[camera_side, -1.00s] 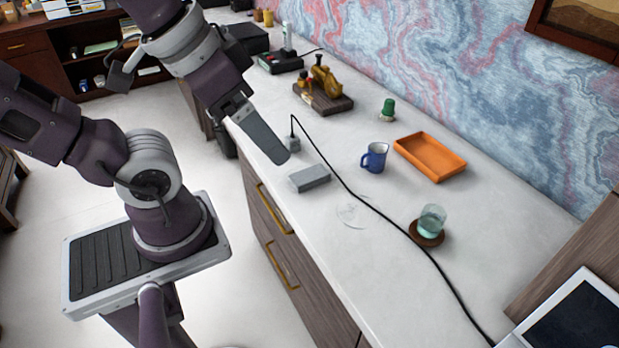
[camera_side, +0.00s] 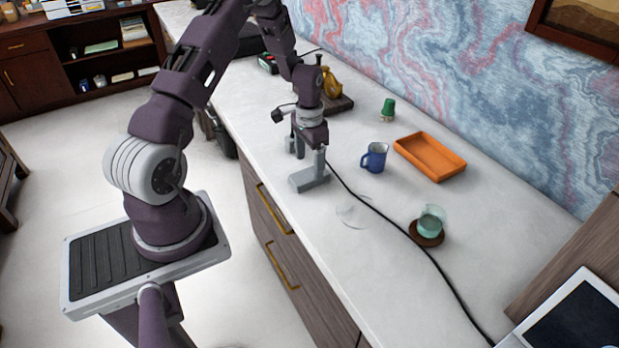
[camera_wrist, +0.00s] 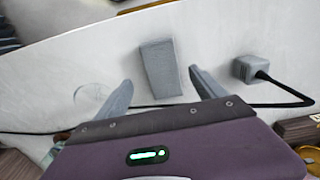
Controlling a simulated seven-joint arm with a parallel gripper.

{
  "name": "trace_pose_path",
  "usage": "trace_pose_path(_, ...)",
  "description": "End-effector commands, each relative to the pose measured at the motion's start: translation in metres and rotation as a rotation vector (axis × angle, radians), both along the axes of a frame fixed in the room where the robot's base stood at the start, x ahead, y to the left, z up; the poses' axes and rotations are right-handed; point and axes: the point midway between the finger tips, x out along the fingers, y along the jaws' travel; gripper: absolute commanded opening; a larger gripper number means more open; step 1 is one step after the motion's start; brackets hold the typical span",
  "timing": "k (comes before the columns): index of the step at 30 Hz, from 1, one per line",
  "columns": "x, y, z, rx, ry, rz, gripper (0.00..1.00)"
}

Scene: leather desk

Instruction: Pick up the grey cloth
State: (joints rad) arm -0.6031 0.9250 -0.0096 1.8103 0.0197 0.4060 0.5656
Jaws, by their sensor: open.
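The grey cloth (camera_side: 308,179) looks like a small folded grey block and lies flat on the white counter near its front edge. It also shows in the wrist view (camera_wrist: 160,68), just beyond and between the two fingertips. My gripper (camera_side: 310,160) points down at the cloth from close above. In the wrist view its fingers (camera_wrist: 160,82) are spread apart, with nothing held between them. In the side view one finger overlaps part of the cloth; I cannot tell whether they touch.
A grey plug block (camera_wrist: 248,68) with a black cable lies close beside the cloth. The cable runs across the counter past it. A clear round item (camera_side: 353,212), blue mug (camera_side: 375,157), orange tray (camera_side: 430,157) and glass on a brown coaster (camera_side: 428,232) stand to the right.

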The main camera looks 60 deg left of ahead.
Motion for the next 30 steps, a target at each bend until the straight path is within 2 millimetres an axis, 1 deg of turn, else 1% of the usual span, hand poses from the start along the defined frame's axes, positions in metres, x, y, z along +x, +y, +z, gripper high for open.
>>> trace_pose_path(1, 0.001, 0.002, -0.010, -0.001, 0.003, 0.001, 0.80)
trace_pose_path(3, 0.003, 0.006, -0.024, -0.001, 0.003, 0.002, 0.80)
trace_pose_path(6, 0.003, 0.005, -0.038, -0.001, 0.002, 0.002, 0.80)
trace_pose_path(9, 0.003, 0.005, -0.043, 0.000, 0.000, 0.002, 0.80)
trace_pose_path(14, 0.003, 0.005, -0.042, 0.000, 0.000, 0.001, 0.80)
trace_pose_path(15, 0.003, 0.005, -0.042, 0.000, 0.000, 0.001, 0.72)
trace_pose_path(17, 0.003, 0.005, -0.042, 0.000, 0.000, 0.001, 0.60)
trace_pose_path(18, 0.003, 0.005, -0.042, 0.000, 0.000, 0.001, 0.53)
trace_pose_path(24, 0.003, 0.005, -0.042, 0.000, 0.000, 0.001, 0.14)
trace_pose_path(30, 0.003, 0.005, -0.041, 0.000, 0.000, 0.001, 0.14)
